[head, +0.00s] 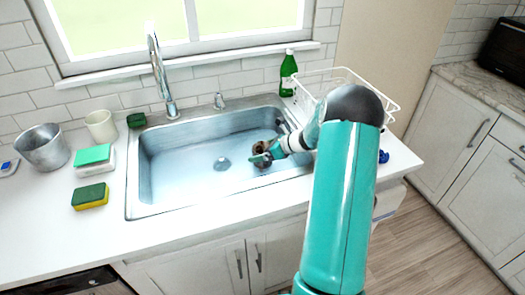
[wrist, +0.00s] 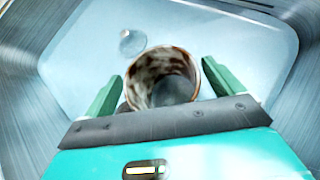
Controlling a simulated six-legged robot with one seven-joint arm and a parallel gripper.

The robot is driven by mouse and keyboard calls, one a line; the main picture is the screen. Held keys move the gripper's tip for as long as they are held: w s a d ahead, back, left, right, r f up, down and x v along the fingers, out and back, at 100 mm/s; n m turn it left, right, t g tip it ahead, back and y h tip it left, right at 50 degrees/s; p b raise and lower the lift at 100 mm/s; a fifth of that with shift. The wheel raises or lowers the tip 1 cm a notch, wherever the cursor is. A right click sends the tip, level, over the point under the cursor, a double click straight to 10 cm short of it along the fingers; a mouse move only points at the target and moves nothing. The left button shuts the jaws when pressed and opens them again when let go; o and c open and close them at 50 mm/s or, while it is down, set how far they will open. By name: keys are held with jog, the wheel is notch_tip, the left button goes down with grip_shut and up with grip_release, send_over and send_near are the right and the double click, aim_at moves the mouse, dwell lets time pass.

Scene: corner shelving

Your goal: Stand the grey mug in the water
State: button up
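The mug (wrist: 160,68) is grey inside with brown stains. It is between my gripper's two fingers in the wrist view, with its open top facing the camera. My gripper (wrist: 162,72) appears shut on it, with one finger close against each side. In the head view the mug (head: 258,148) is small and dark, partly covered by my gripper (head: 266,157), inside the right part of the metal sink (head: 133,190). The pale blue water (head: 185,170) covers the sink floor. The mug's base is hidden, so I cannot tell whether it touches the floor.
The drain (head: 222,163) is left of the mug. The faucet (head: 160,70) stands behind the sink. A metal pot (head: 42,148), a cream cup (head: 101,126) and sponges (head: 90,196) are on the left counter. A green bottle (head: 288,72) and a white wire rack (head: 345,77) are at right.

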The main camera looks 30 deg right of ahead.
jog(key=v, duration=1.2)
jog(key=s+a+r+n+g, duration=0.2)
jog(key=a+r+n, duration=0.25)
jog(key=a, duration=0.25)
jog(key=s+a+r+n+g+h, duration=0.1)
jog(key=a+r+n, duration=0.35)
jog(key=a, duration=0.25)
jog(key=s+a+r+n+g, duration=0.25)
jog(key=a+n, duration=0.25)
jog(key=a, duration=0.3)
jog(key=s+a+r+n+h, duration=0.2)
jog(key=s+a+r+n, duration=0.1)
jog(key=s+a+n, duration=0.3)
jog(key=s+a+r+n+t+h, duration=0.1)
jog(key=s+a+r+n+h, duration=0.2)
jog(key=s+a+n, duration=0.3)
jog(key=shift+s+r+n, duration=0.3)
jog(key=shift+s+n, duration=2)
jog(key=shift+n, duration=0.1)
jog(key=shift+t, duration=0.25)
